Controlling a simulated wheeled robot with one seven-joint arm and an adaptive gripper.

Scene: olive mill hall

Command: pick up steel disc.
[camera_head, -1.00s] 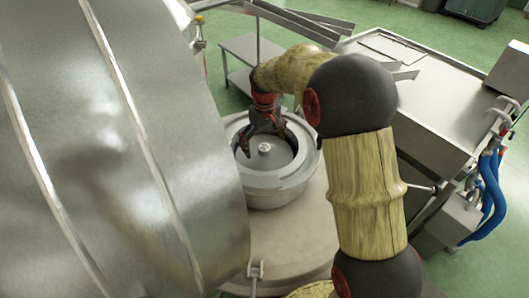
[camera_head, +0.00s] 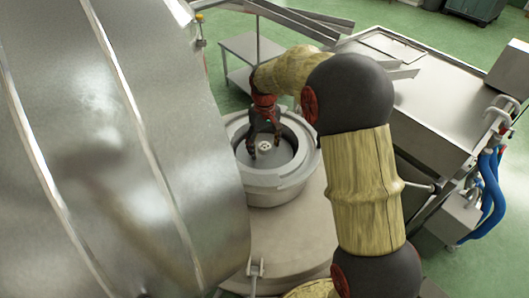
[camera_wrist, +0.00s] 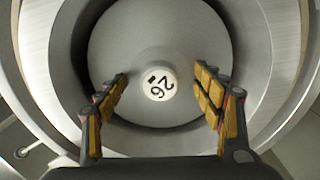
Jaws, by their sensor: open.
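The steel disc (camera_head: 270,162) is a flat grey round plate lying inside a round metal basin (camera_head: 275,186). A pale round knob (camera_head: 264,147) stands up at its middle. In the wrist view the disc (camera_wrist: 150,35) fills the centre, and its white knob (camera_wrist: 159,83) carries dark marks that look like "26". My gripper (camera_wrist: 162,100) is open, with one yellow-padded finger on each side of the knob and a gap to each. In the head view my gripper (camera_head: 264,149) reaches down into the basin over the disc. Contact of the fingertips with the disc cannot be told.
A large steel drum (camera_head: 120,150) stands close on the left of the basin. A steel table (camera_head: 430,100) with blue hoses (camera_head: 487,195) is on the right. A small metal stand (camera_head: 245,50) and sloping metal rails (camera_head: 300,22) are behind. Green floor shows beyond.

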